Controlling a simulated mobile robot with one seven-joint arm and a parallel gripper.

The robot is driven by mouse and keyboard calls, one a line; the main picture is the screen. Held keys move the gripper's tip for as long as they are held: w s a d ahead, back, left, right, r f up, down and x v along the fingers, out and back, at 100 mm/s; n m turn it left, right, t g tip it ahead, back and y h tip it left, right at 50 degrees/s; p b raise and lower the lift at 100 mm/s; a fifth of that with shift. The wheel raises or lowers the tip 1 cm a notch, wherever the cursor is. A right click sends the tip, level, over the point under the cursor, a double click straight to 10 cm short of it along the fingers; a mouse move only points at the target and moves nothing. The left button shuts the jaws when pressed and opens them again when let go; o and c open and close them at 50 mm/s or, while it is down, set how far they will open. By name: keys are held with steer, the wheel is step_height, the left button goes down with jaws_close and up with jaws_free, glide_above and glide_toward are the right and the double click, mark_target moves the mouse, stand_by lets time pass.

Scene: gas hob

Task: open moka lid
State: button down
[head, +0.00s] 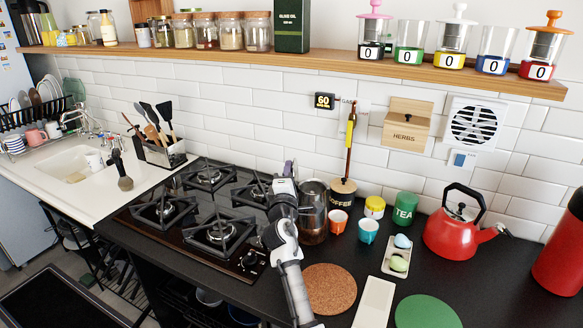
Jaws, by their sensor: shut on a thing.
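The white and grey wrist covers part of the pot's left side. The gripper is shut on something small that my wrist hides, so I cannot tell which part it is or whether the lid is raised.
The gas hob (222,232) lies to the left. A red kettle (455,235) is farther right. A cork mat (330,289) lies in front.

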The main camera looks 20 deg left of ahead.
steer(key=shift+a+f+n, duration=0.1)
steer(key=shift+a+n, duration=0.05)
steer(key=shift+n, duration=0.35)
steer(key=c, duration=1.4)
jaws_free()
steer(key=b+v, duration=0.2)
steer(key=v, duration=1.2)
steer(key=shift+b, duration=0.35)
steer(key=shift+w, duration=0.1)
